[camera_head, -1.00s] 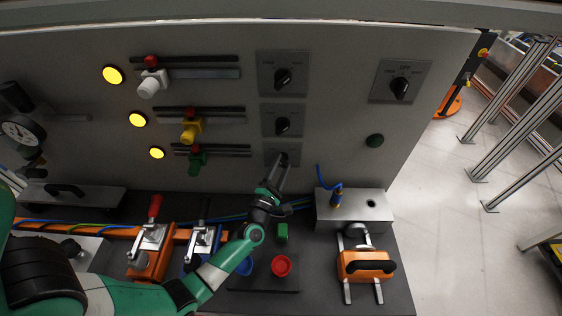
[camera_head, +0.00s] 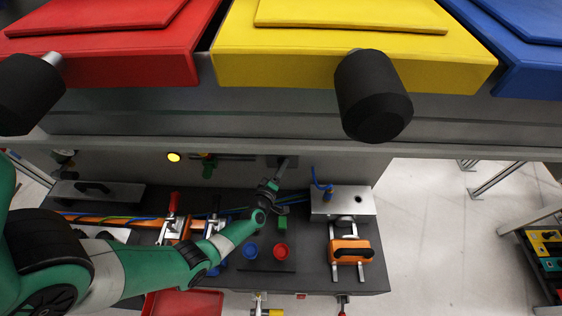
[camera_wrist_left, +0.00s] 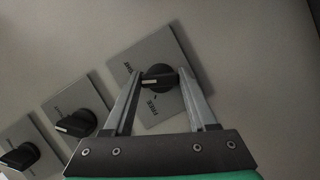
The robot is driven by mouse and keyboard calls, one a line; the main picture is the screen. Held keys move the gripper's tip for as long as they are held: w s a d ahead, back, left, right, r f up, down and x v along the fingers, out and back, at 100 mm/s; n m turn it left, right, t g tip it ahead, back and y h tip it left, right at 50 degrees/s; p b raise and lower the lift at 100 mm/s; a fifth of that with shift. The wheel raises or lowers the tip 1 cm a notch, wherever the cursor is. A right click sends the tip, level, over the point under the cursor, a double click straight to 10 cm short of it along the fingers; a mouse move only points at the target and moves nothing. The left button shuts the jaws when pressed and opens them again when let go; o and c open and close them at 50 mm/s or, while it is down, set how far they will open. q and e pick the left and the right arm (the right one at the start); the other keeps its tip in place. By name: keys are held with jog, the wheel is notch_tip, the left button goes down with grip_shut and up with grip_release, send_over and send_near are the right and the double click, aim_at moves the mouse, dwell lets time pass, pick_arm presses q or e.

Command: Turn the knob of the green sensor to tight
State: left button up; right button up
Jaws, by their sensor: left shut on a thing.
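The green sensor (camera_head: 208,168) sits on its rail on the grey panel in the head view, partly cut off by the shelf edge above. The black knob (camera_wrist_left: 160,77) on its square grey plate (camera_wrist_left: 182,55) shows in the left wrist view. Its white mark is at its left end, between the word FREE and a second label that I cannot read clearly. My left gripper (camera_wrist_left: 159,72) has one finger on each side of this knob and is shut on it. In the head view the left gripper (camera_head: 281,168) reaches the panel. My right gripper is not in view.
Two similar knobs (camera_wrist_left: 76,123) (camera_wrist_left: 20,155) sit at lower left in the wrist view. In the head view, red (camera_head: 110,45), yellow (camera_head: 350,45) and blue (camera_head: 520,45) bins hang over the bench. A metal box (camera_head: 342,203) and orange clamp (camera_head: 350,250) stand right of the arm.

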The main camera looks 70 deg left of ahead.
pick_arm(q)
jog(key=shift+w+r+m+g+p, duration=0.15)
jog(key=shift+m+g+p, duration=0.75)
jog(key=shift+m+p, duration=0.8)
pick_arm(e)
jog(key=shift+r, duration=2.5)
pick_arm(q)
jog(key=o, duration=1.4)
jog(key=shift+c, duration=0.2)
